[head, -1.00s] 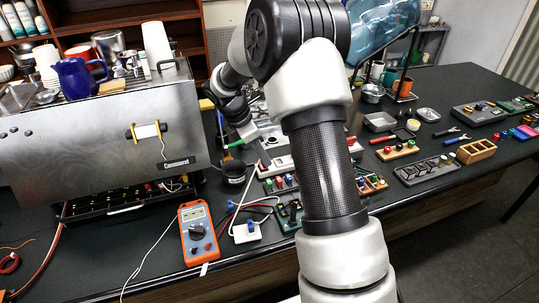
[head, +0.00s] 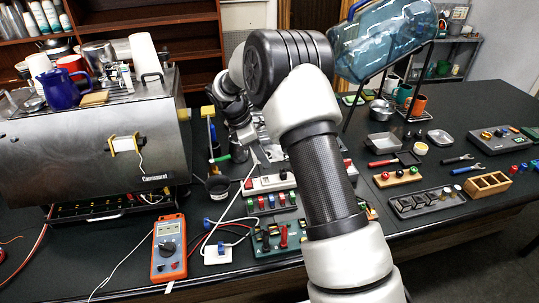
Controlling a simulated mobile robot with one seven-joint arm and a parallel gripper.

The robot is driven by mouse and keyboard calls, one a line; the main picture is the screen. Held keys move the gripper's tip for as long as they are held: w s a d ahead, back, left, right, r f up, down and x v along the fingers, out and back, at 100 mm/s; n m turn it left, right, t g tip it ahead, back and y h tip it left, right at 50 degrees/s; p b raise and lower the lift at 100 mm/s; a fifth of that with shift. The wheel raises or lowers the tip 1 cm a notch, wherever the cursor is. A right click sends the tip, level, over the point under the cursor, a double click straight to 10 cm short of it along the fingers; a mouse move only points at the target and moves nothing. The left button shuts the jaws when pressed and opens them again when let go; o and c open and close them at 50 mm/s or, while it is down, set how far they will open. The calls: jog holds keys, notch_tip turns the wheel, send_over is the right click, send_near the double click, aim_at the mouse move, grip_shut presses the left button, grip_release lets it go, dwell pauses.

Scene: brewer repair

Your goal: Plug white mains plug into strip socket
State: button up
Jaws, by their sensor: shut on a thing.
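My gripper (head: 244,138) points down over the back of the bench, partly hidden by my own arm. It is shut on what seems to be the white mains plug; the plug itself is too small and covered to make out. A white cable (head: 236,201) runs from near the gripper down to a small white box with a blue top (head: 217,255). The power strip (head: 265,184), white with a red switch at its left end, lies in front of the gripper. My arm hides its right part. The gripper looks apart from the strip, but I cannot judge the height.
A steel brewer (head: 90,150) stands left. An orange multimeter (head: 168,248) and a green terminal board (head: 280,238) lie in front. A dark cup (head: 218,187) is left of the strip. Trays and tools fill the right.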

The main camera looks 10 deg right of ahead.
jog(key=shift+w+d+f, duration=0.1)
jog(key=shift+w+d, duration=0.1)
notch_tip(320, 180, down, 6)
jog(key=b, duration=0.4)
jog(key=shift+f+b, duration=0.1)
jog(key=shift+b, duration=0.3)
jog(key=shift+r, duration=0.3)
jog(key=shift+f+p, duration=0.35)
jog(key=shift+f, duration=0.4)
dwell(1.7)
jog(key=o, duration=1.1)
jog(key=v, duration=1.7)
jog(key=shift+a+r, duration=0.15)
jog(key=shift+a, duration=0.05)
